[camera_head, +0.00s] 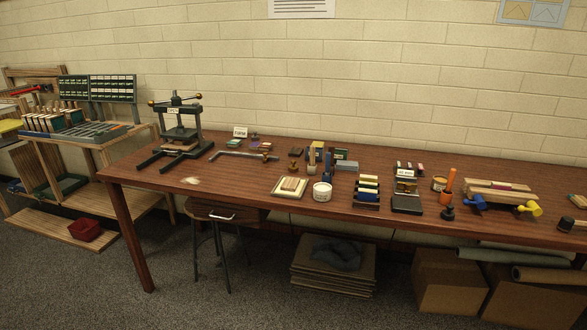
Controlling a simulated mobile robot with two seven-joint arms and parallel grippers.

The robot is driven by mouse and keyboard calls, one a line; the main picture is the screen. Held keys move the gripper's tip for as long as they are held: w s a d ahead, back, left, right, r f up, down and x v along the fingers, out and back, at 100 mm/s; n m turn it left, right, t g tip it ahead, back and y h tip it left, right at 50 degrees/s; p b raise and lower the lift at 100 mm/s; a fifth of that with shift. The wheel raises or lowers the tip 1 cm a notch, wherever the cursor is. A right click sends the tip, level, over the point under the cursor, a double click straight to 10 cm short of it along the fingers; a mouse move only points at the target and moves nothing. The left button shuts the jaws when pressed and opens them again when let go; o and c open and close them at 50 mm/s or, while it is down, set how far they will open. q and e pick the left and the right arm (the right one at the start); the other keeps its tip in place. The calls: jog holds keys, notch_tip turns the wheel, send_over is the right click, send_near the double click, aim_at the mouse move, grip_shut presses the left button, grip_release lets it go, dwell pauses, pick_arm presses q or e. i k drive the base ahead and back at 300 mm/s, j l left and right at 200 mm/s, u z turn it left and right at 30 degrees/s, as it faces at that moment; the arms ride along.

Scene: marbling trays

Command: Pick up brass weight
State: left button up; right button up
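A small brown-gold piece (295,152) sits on the long wooden table, left of the upright tools near the middle. It may be the brass weight, but it is too small to tell for certain. Another small brown item (293,165) lies just in front of it. Neither of my grippers is in view, and nothing is seen touching these pieces.
The wooden table (240,178) carries a dark screw press (181,125), a metal clamp bar (240,155), a white tub (322,192), dark racks and mallets. A stool (222,215) and boxes (445,280) stand underneath. The table's front left is mostly clear.

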aim_at(292, 168)
jog(key=i+j+z, duration=0.3)
jog(key=i, duration=0.2)
jog(key=i+j+z, duration=0.3)
jog(key=i, duration=0.2)
